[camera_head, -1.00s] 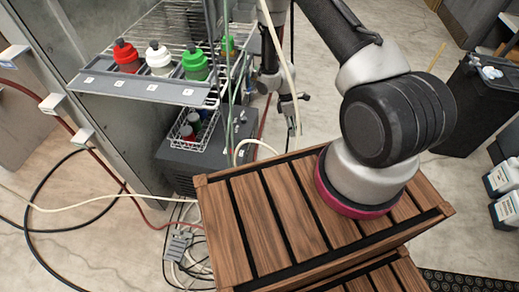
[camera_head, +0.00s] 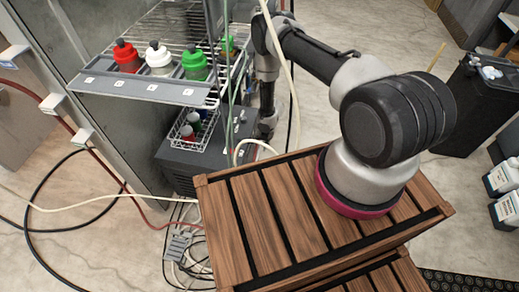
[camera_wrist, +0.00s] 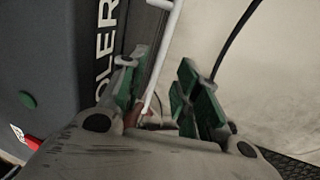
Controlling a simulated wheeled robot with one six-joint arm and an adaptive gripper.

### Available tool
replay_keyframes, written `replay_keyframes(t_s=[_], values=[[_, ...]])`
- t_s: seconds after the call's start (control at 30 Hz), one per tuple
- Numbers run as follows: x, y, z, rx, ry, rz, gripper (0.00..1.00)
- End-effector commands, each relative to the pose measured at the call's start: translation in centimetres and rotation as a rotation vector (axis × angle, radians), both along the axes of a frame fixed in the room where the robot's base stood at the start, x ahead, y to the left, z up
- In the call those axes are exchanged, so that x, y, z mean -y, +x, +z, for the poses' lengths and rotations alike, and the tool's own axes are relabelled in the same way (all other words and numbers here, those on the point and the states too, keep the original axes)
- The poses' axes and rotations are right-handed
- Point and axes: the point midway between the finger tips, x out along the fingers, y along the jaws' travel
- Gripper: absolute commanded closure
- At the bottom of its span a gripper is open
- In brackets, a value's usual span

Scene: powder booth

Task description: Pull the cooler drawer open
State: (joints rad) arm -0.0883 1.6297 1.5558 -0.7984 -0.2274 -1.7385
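The cooler is a dark grey box (camera_head: 180,160) below the wire shelves in the head view. In the wrist view its dark face with the white letters "OLER" (camera_wrist: 103,40) fills the left, turned on its side. A pale bent bar (camera_wrist: 163,50), which looks like the drawer handle, runs down between my fingers. My gripper (camera_wrist: 160,82) is open, with green pads on either side of the bar; I cannot tell whether they touch it. In the head view my gripper (camera_head: 266,127) is low at the cooler's right side. The drawer's edges are hidden there.
Several bottles, including a red one (camera_head: 126,56), stand on the shelf (camera_head: 150,88) above the cooler. A wire basket (camera_head: 193,132) sits on the cooler. Pale and green hoses hang close to my arm. A slatted wooden stand (camera_head: 245,225) is in front.

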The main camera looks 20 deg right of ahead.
Motion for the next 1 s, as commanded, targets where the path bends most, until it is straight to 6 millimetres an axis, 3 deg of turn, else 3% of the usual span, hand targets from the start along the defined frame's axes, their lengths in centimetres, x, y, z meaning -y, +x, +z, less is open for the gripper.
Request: replay_keyframes(t_s=[0.1, 0.3, 0.63, 0.8, 1.0], values=[[-0.3, 0.1, -2.2, -0.002, -0.001, 0.0, 0.68], [-0.7, 0.4, -4.4, 0.0, -0.002, -0.001, 0.68], [-0.8, 0.5, -4.8, -0.001, -0.003, -0.004, 0.68], [-0.8, 0.5, -4.8, -0.001, -0.003, -0.004, 0.99], [-0.8, 0.5, -4.8, -0.001, -0.002, -0.004, 1.0]])
